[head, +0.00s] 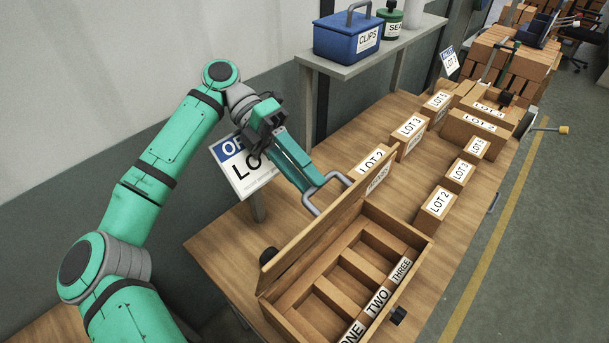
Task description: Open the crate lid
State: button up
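The wooden crate (417,222) stands on the workbench with its lid (322,232) raised steeply along the side toward the wall. Its inside shows, split by wooden dividers into compartments labelled ONE, TWO and THREE along the near right side. A grey loop handle (341,177) sticks out from the lid's outer face. My gripper (318,189) reaches down from the upper left, behind the lid, with its teal fingers at the handle's bar. The fingers look close together on the bar, and the exact contact is small in view.
Several boxes with LOT labels (437,204) stand on the workbench (222,246) beyond the crate. A sign (230,158) stands behind my gripper. A shelf (346,72) above holds a blue CLIPS box (335,42) and a green container (390,22).

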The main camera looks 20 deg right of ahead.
jog(key=s+r, duration=0.1)
jog(key=r, duration=0.2)
jog(key=s+a+r, duration=0.1)
jog(key=s+r, duration=0.1)
jog(key=r, duration=0.1)
jog(key=s+a+r, duration=0.1)
jog(key=r, duration=0.2)
jog(key=shift+s, duration=0.35)
jog(key=s+a+r, duration=0.3)
jog(key=s+r, duration=0.1)
jog(key=s, duration=0.4)
jog(key=shift+s, duration=0.2)
